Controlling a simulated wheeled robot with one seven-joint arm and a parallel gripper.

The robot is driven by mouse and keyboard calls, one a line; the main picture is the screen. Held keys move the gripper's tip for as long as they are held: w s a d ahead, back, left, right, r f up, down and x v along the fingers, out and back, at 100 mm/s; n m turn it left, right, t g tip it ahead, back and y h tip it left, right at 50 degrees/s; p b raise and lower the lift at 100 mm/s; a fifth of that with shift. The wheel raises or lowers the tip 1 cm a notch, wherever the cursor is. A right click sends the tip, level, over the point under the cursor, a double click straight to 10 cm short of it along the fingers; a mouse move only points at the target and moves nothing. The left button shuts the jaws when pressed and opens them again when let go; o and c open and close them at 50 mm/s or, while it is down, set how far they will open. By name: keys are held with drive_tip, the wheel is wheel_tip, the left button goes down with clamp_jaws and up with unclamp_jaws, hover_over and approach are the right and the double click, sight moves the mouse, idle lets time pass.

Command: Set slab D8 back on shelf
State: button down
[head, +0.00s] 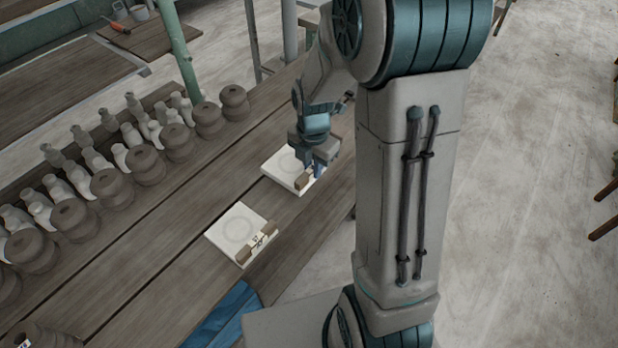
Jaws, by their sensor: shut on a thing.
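Two pale square slabs, each with a faint round mark and a brown block along its right edge, show in the head view. My gripper (316,166) is at the right edge of the farther slab (279,171), shut on its brown block (303,181); the fingertips are partly hidden. This slab is level, at or just above the brown plank shelf (170,222); I cannot tell if it touches. The nearer slab (235,226) lies flat on the planks, with pale labels on its block (260,240) too small to read surely. No D8 marking is legible on either slab.
Rows of grey and white turned clay pieces (124,155) stand along the left of the planks. A green post (179,50) rises behind them. A blue cloth (228,316) lies at the near edge. Bare planks separate the slabs from the clay pieces.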

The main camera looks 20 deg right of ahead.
sight(311, 181)
drive_tip(key=shift+s+a+f, duration=0.35)
drive_tip(key=shift+f, duration=1.95)
drive_tip(key=shift+f, duration=0.1)
drive_tip(key=shift+f, duration=0.15)
drive_tip(key=c, duration=1.4)
unclamp_jaws()
drive_tip(key=shift+o, duration=0.2)
drive_tip(key=shift+r, duration=0.2)
